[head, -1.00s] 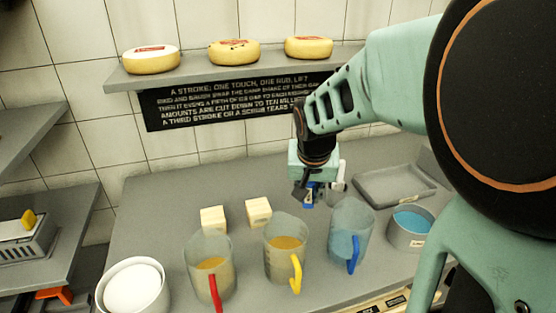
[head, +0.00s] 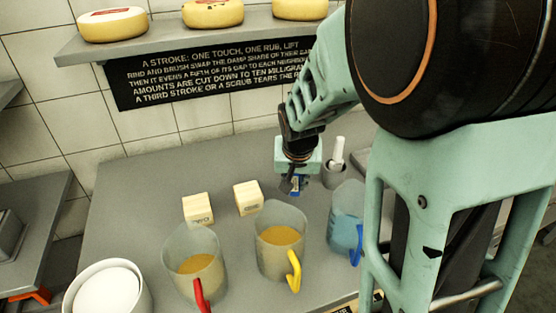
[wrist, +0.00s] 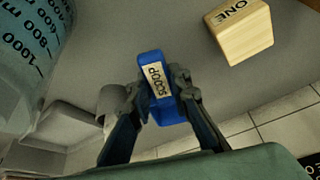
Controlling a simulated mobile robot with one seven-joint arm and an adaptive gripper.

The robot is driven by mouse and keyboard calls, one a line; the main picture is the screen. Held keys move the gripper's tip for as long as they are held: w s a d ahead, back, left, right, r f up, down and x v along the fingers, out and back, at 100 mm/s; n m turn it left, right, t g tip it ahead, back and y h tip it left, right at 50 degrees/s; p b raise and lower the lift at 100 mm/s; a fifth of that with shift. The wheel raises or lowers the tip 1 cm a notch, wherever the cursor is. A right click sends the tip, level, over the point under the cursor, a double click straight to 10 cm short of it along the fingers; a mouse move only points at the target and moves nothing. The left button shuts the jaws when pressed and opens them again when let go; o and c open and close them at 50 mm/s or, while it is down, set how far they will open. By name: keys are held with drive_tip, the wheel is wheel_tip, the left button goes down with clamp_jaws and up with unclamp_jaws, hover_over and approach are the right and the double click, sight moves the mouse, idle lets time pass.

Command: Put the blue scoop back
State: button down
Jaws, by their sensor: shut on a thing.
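The blue scoop (wrist: 151,62) is held between the fingers of my gripper (wrist: 155,92). The scoop bears a pale label reading SCOOP. In the head view my gripper (head: 293,187) is over the grey counter, behind the jugs, with a bit of the blue scoop (head: 296,183) showing between its fingers. The rest of the scoop is hidden by the fingers. A small grey cup (head: 335,177) with a white-handled thing standing in it is just right of my gripper; I cannot tell whether the scoop touches the counter.
A blue-handled jug (head: 344,222) with blue contents, a yellow-handled jug (head: 281,245) and a red-handled jug (head: 194,262) stand in front. Two wooden blocks, one left (head: 197,208) and one nearer (head: 247,197), lie left of my gripper.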

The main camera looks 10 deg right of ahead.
drive_tip(key=shift+w+f, duration=0.1)
drive_tip(key=shift+f, duration=3.4)
drive_tip(key=shift+f, duration=0.1)
drive_tip(key=shift+f+b, duration=0.15)
drive_tip(key=shift+b, duration=0.25)
drive_tip(key=c, duration=1.8)
unclamp_jaws()
drive_tip(key=shift+r, duration=0.2)
